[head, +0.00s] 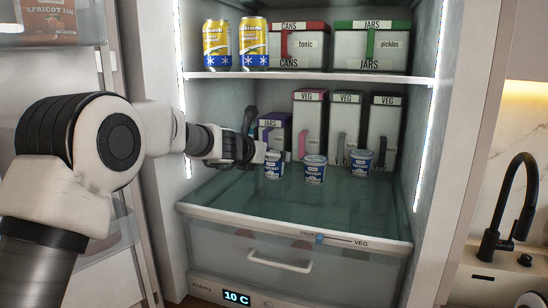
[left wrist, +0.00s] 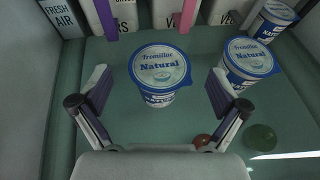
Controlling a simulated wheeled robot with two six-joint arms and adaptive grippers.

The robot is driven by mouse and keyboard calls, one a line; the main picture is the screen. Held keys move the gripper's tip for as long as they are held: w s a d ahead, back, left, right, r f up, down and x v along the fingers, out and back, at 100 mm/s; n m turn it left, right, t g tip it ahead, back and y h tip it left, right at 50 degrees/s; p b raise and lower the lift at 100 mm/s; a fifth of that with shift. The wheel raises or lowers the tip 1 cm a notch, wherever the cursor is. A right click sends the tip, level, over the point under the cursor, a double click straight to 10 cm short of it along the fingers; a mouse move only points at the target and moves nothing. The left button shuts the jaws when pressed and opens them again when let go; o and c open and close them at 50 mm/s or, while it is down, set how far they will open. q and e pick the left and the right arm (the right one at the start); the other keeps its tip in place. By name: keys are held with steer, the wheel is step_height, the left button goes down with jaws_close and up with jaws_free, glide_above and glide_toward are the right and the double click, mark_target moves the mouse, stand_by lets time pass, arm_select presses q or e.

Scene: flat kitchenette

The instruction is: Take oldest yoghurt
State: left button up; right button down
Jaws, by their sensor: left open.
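Three white-and-blue yoghurt cups stand in a row on the glass shelf (head: 240,196): a left cup (head: 273,168), a middle cup (head: 314,170) and a right cup (head: 361,164). Their lids read "Natural"; I can read no dates. My left gripper (head: 258,152) is beside the left cup. In the left wrist view the open gripper (left wrist: 160,104) has its fingers either side of the left cup (left wrist: 158,76), which sits slightly beyond the fingertips. The middle cup (left wrist: 247,62) is to the right of the fingers, and the right cup (left wrist: 273,20) is farther back. My right gripper is not in view.
Tall VEG boxes (head: 345,118) and a purple-trimmed JARS box (head: 273,130) stand behind the cups. Yellow cans (head: 217,45) and wide boxes (head: 372,47) are on the upper shelf (head: 310,76). A closed drawer (head: 290,250) lies below. The front shelf is clear.

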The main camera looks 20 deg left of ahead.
arm_select(q)
steer(key=x, duration=0.2)
steer(key=shift+w+f, duration=0.3)
steer(key=shift+s+r, duration=0.3)
steer(key=shift+s, duration=0.1)
steer(key=shift+c, duration=1)
steer(key=shift+s+r, duration=0.1)
steer(key=shift+s, duration=0.1)
steer(key=c, duration=1.1)
steer(key=shift+w, duration=0.1)
steer(key=shift+c, duration=0.2)
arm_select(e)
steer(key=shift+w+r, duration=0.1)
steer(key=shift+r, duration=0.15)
